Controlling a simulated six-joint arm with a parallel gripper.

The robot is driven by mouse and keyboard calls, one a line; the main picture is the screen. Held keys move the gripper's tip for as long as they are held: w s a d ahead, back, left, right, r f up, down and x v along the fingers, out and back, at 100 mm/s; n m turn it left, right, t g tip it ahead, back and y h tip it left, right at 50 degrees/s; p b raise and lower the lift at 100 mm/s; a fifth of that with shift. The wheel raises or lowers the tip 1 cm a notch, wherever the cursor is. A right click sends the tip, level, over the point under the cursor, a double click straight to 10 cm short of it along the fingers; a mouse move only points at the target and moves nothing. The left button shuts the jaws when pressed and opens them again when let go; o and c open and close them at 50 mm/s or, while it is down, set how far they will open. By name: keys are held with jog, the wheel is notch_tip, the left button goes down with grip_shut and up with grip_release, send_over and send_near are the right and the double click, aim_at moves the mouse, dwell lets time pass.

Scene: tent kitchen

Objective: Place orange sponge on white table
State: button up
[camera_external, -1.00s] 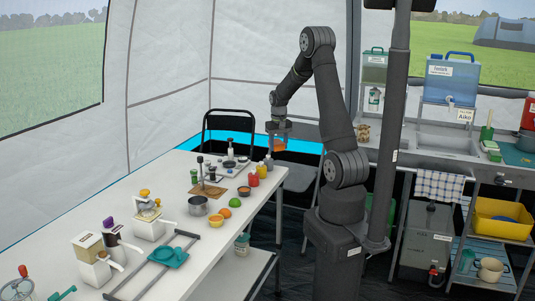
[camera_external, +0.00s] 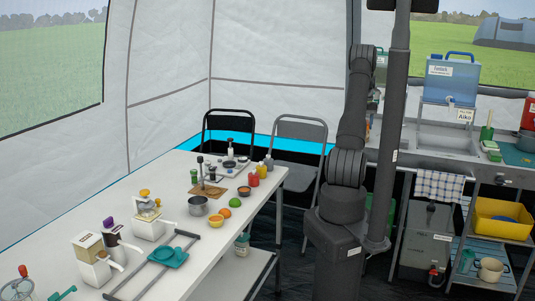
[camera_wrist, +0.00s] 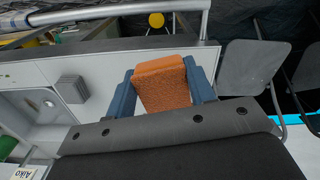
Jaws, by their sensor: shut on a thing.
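The orange sponge (camera_wrist: 163,84) is held between the two blue-grey fingers of my gripper (camera_wrist: 161,76) in the wrist view. The gripper is shut on it, with a finger against each side. In the external view my arm is turned toward the back, and my gripper and the sponge are hidden behind it. The white table (camera_external: 75,215) stands at the left of the external view, apart from my arm.
The table holds a pot (camera_external: 198,206), an orange fruit (camera_external: 224,213), a teal dish (camera_external: 167,256) and several kitchen items. Chairs (camera_external: 298,135) stand behind it. The grey sink counter (camera_external: 445,143) is at the right, with a blue water container (camera_external: 452,78).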

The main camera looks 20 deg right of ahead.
jog(key=s+d+r+m, duration=0.2)
jog(key=s+d, duration=0.9)
jog(key=d, duration=0.3)
jog(key=w+f, duration=0.2)
jog(key=w, duration=0.1)
jog(key=w+a+f, duration=0.1)
jog(key=w+f, duration=0.1)
jog(key=w, duration=0.2)
jog(key=w+a+f, duration=0.1)
jog(key=w+f, duration=0.2)
jog(key=w, duration=0.1)
jog(key=shift+w, duration=0.2)
jog(key=shift+w+f, duration=0.1)
jog(key=shift+f, duration=2)
jog(key=shift+f, duration=0.15)
jog(key=o, duration=0.9)
jog(key=shift+o, duration=0.2)
notch_tip(320, 180, up, 11)
jog(key=shift+r, duration=0.65)
jog(key=shift+c, duration=1.1)
